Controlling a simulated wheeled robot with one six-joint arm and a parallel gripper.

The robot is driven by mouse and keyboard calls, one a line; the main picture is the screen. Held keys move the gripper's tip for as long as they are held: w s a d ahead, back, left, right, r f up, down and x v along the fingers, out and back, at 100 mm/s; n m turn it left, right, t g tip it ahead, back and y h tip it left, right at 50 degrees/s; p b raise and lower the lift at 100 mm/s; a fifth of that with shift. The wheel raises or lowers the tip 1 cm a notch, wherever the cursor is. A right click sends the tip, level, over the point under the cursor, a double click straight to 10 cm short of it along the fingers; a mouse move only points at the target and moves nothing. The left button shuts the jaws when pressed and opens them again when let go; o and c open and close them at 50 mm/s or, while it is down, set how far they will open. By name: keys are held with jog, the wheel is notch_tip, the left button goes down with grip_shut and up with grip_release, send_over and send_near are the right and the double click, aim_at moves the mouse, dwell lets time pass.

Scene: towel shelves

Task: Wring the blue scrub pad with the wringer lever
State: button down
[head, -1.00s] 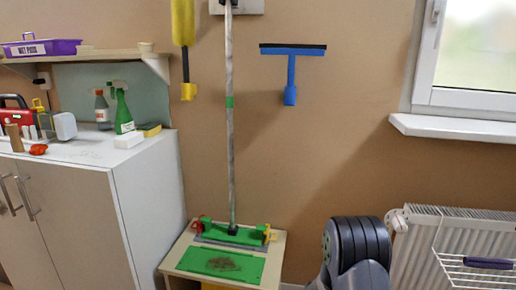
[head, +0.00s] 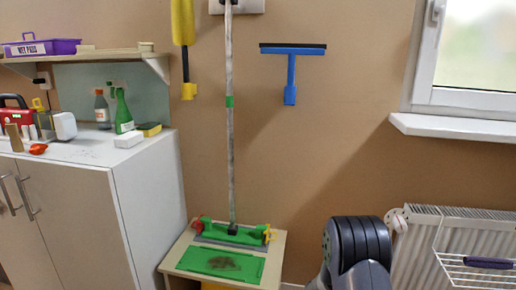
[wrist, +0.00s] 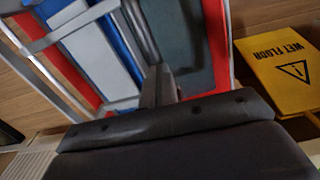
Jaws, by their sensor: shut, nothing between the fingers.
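My gripper (wrist: 160,80) shows in the wrist view with its fingers shut and empty. It is over or close in front of a red-edged fixture (wrist: 216,45) with pale and dark grey panels; I cannot tell whether it touches it. A blue strip (wrist: 122,40) lies along the pale panel left of the fingers; I cannot tell if it is the blue scrub pad. A grey bar (wrist: 140,30) runs up from near the fingertips; I cannot tell if it is the wringer lever. In the head view my gripper is out of sight, and no wringer or blue pad is clear.
A yellow wet-floor sign (wrist: 285,72) is right of the fixture. In the head view, a green mop head (head: 232,234) stands on a low table (head: 277,262), a purple WET PADS bin (head: 40,47) sits on a shelf, and a radiator (head: 415,250) with a wire rack (head: 475,272) is at right.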

dwell(0.4)
notch_tip(320, 180, up, 8)
jog(key=p, duration=0.5)
dwell(0.4)
jog(key=shift+f, duration=0.25)
notch_tip(320, 180, down, 7)
jog(key=b, duration=0.5)
jog(key=shift+f, duration=0.2)
jog(key=shift+r, duration=0.1)
